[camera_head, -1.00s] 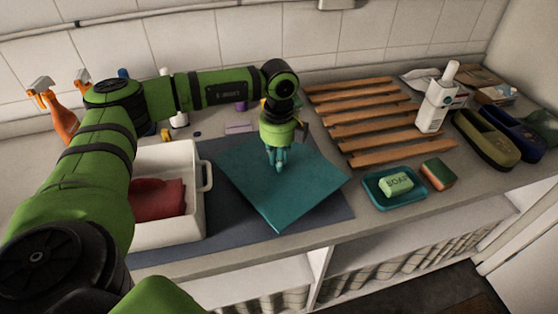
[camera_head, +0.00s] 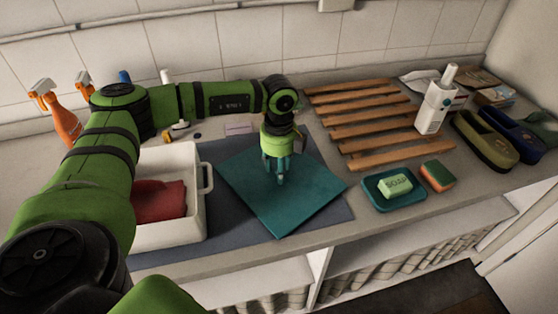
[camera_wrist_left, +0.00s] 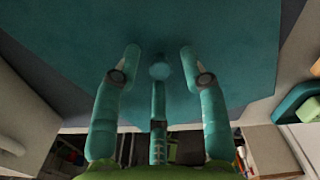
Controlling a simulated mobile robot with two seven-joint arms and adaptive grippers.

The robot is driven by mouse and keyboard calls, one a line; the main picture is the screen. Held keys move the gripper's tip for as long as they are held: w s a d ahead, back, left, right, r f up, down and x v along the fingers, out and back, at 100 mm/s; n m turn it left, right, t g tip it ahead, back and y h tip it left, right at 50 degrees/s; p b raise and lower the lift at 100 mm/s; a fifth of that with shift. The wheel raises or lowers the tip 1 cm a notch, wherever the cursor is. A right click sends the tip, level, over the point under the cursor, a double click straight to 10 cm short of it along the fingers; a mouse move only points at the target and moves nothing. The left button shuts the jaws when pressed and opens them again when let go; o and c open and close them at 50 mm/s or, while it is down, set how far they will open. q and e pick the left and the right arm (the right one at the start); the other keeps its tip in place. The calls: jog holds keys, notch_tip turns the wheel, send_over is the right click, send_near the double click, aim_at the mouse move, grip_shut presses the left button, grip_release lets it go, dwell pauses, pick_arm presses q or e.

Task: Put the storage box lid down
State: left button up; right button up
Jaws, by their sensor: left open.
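The storage box lid (camera_head: 305,205) is a flat teal square. It appears to lie flat on the dark mat (camera_head: 225,235), turned at an angle to it, right of the white storage box (camera_head: 200,215). My left gripper (camera_head: 280,180) points down over the middle of the lid, fingers spread. In the left wrist view the lid (camera_wrist_left: 230,60) fills the upper part, and the open fingers (camera_wrist_left: 160,52) are around a small round knob (camera_wrist_left: 160,70). Whether the fingertips touch the lid is unclear. My right gripper is not in view.
The white box holds a red cloth (camera_head: 158,200). A wooden slatted rack (camera_head: 375,130), a soap dish (camera_head: 380,202) with soap and a sponge (camera_head: 437,175) stand to the right. An orange spray bottle (camera_head: 65,122) stands at the back left.

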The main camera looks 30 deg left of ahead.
pick_arm(q)
jog(key=shift+r, duration=0.3)
notch_tip(320, 180, up, 12)
jog(key=b, duration=0.3)
jog(key=shift+f, duration=0.2)
